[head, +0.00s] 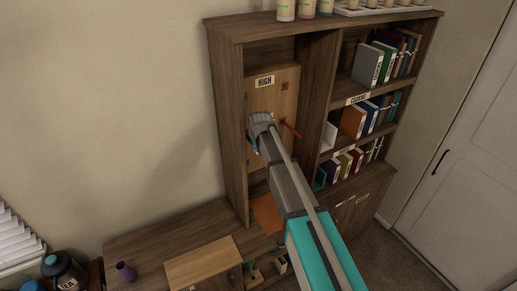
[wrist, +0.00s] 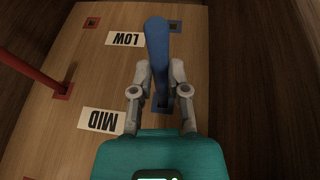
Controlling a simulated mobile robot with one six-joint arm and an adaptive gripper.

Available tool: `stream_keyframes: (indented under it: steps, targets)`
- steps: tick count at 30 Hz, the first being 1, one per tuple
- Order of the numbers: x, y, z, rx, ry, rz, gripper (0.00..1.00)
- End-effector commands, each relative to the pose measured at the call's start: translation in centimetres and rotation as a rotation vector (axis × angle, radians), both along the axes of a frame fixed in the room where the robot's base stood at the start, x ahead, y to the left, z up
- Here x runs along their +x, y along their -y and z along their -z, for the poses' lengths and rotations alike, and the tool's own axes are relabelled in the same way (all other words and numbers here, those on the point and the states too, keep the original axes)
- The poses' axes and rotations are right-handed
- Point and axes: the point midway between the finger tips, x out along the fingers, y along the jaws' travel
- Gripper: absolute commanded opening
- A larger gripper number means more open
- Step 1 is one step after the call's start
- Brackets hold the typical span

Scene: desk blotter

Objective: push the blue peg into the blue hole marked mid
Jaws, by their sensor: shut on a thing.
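The blue peg (wrist: 157,45) is held between the fingers of my gripper (wrist: 160,75) in the wrist view. Its rounded free end is toward the top of that picture. Its other end points at the blue square hole (wrist: 162,104) beside the upside-down MID label (wrist: 101,121). I cannot tell how deep the peg sits in it, since the fingers hide part of the spot. In the head view my gripper (head: 261,122) is close to the upright wooden board (head: 273,99), and only a bit of blue shows beside it.
A red peg (wrist: 30,72) sticks out from a red square (wrist: 63,89) left of my gripper. Another blue square (wrist: 175,26) is by the LOW label (wrist: 125,40). Dark shelf walls (head: 232,130) flank the board. Books (head: 352,122) fill shelves to the right.

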Motion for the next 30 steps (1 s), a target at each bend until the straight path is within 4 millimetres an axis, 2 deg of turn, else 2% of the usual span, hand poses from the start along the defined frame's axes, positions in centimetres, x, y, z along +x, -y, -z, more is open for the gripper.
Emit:
stream_keyframes:
  steps: [30]
  targets:
    - [1.5,-1.0,0.0,0.000,0.000,0.000,0.00]
